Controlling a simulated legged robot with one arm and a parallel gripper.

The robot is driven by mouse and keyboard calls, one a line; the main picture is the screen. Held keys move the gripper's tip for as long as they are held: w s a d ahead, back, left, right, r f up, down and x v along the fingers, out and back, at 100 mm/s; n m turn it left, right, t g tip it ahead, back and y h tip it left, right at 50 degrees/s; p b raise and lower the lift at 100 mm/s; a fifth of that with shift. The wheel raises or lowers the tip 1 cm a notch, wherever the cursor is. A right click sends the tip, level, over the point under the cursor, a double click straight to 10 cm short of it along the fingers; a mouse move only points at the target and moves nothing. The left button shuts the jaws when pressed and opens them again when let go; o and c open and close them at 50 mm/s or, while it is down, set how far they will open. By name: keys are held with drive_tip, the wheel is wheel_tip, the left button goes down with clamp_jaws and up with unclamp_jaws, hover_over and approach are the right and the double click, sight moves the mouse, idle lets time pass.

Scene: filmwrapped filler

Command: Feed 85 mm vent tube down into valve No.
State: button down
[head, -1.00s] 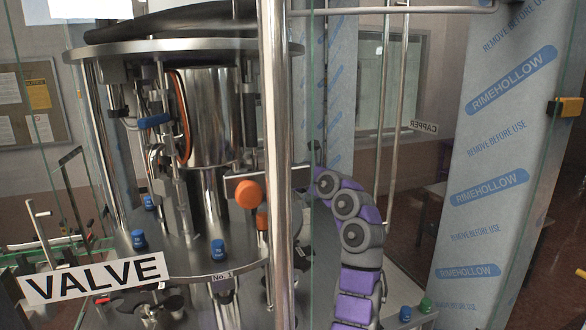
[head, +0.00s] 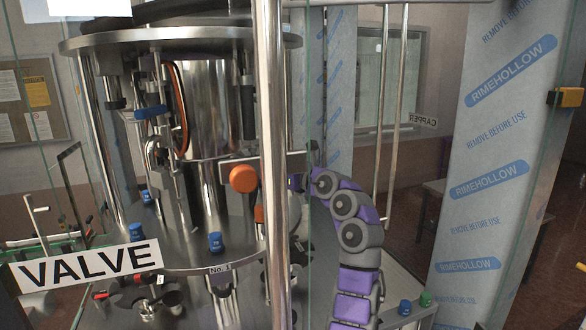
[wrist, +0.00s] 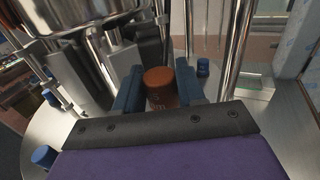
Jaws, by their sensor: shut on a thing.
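An orange-brown capped piece (wrist: 158,82), with small lettering on its side, sits between the two blue fingers of my gripper (wrist: 160,92) in the wrist view. The fingers are shut on it. It looks like the vent tube; its lower end is hidden. In the head view my gripper is mostly behind the bright front post, and an orange piece (head: 259,213) shows just left of that post. The "No. 1" label (head: 220,268) is on the rim of the round steel table (head: 190,258). Whether the tube is in a valve cannot be seen.
Blue-capped pieces (head: 215,242) stand on the steel table. A "VALVE" sign (head: 88,265) is at the lower left. Blue and green caps (head: 425,299) are at the lower right.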

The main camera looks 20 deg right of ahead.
drive_tip(key=shift+a+f+b, duration=0.15)
drive_tip(key=shift+f+b, duration=1.2)
drive_tip(key=shift+f, duration=0.65)
drive_tip(key=c, duration=0.6)
unclamp_jaws()
drive_tip(key=shift+r, duration=0.15)
